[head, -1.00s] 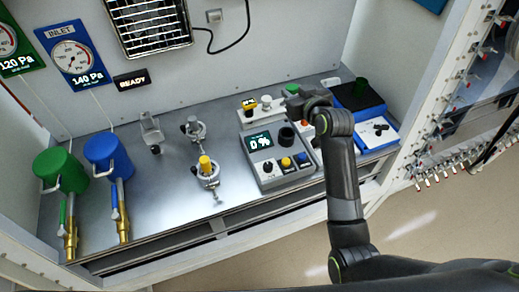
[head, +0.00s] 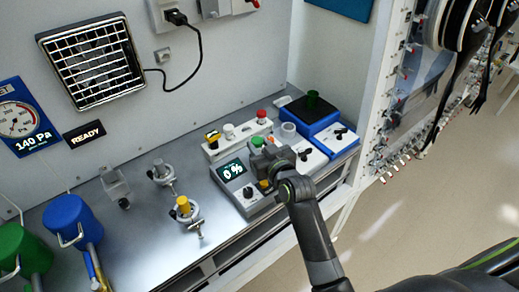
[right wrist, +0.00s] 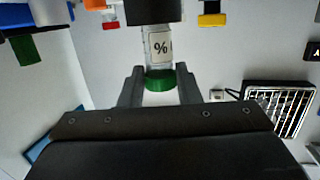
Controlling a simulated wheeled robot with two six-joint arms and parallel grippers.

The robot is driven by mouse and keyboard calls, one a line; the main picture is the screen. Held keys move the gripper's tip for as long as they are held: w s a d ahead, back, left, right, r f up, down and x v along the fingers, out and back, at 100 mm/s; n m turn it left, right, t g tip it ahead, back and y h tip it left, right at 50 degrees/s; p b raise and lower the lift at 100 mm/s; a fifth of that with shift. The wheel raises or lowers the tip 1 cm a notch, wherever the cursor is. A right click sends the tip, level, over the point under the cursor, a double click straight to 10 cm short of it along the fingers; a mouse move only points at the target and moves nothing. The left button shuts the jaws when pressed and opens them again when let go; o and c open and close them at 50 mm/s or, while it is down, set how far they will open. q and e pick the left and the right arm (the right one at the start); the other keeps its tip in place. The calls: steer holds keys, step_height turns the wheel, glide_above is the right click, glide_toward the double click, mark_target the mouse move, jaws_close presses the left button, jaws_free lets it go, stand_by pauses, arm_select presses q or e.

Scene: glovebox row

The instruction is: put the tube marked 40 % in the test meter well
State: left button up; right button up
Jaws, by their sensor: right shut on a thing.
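The grey test meter (head: 225,184) stands on the steel bench, and its screen reads 0 %. My right gripper (head: 268,158) is over the meter, shut on a green-capped tube. Its green cap (head: 258,141) shows at the gripper in the head view. In the right wrist view, the clear tube (right wrist: 158,46) sits between the fingers (right wrist: 158,88), just above the green cap in the picture. Its label shows "%"; the number is hidden. The tube's far end meets a dark cylinder (right wrist: 153,11), which looks like the well; how deep it sits I cannot tell. My left gripper is not in view.
A white rack (head: 237,138) with colored caps stands behind the meter. A blue device (head: 310,115) is at right. A clamp stand with a yellow-topped piece (head: 183,205) and another stand (head: 162,172) are left of the meter. Blue (head: 68,218) and green (head: 22,248) canisters are farther left.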

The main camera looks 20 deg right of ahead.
steer(key=shift+d+f, duration=0.1)
steer(key=shift+f, duration=0.7)
steer(key=shift+f, duration=0.2)
steer(key=o, duration=1)
steer(key=shift+r, duration=0.1)
steer(key=shift+c, duration=0.2)
